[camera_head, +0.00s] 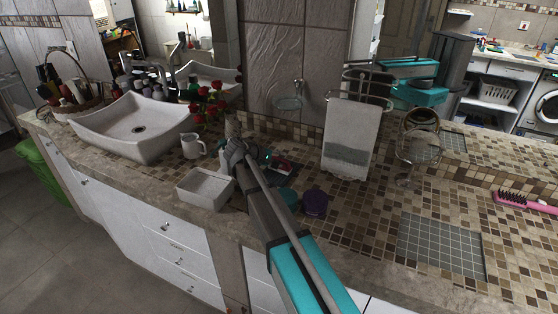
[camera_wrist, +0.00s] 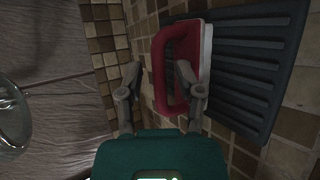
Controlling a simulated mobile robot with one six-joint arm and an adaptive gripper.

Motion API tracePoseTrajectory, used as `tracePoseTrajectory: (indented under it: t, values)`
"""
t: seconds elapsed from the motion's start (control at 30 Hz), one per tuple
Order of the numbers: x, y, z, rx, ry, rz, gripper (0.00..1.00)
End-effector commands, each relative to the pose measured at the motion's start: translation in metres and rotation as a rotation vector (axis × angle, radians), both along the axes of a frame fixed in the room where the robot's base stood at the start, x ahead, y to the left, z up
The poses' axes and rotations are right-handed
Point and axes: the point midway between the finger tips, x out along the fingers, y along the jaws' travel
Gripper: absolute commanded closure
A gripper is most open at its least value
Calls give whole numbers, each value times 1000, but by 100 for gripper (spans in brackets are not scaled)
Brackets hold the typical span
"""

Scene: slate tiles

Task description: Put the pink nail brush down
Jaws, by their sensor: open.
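The pink nail brush (camera_wrist: 161,91) has a looped red-pink handle and a pale base. In the wrist view it is at the left edge of a dark ribbed mat (camera_wrist: 254,70) and overlaps it. In the head view the brush (camera_head: 284,164) is small and partly hidden, just right of my gripper. My gripper (camera_wrist: 158,72) is open, with one finger on each side of the handle's near bar. The left finger is clear of the bar; whether the right finger touches the handle is unclear.
A white box (camera_head: 205,189) and a white pitcher (camera_head: 192,146) stand left of my gripper. A purple round container (camera_head: 315,203) stands to the right. A towel rack (camera_head: 350,135) and a round mirror (camera_head: 418,140) stand farther right.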

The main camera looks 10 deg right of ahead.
Motion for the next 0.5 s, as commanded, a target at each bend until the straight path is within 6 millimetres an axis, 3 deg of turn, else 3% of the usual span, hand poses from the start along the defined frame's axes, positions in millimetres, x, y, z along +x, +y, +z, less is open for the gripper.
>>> tracePoseTrajectory:
  t: [0.37,0.5]
  values:
    - [0,0,4,1,0,1,51]
    - [-4,10,11,1,1,1,51]
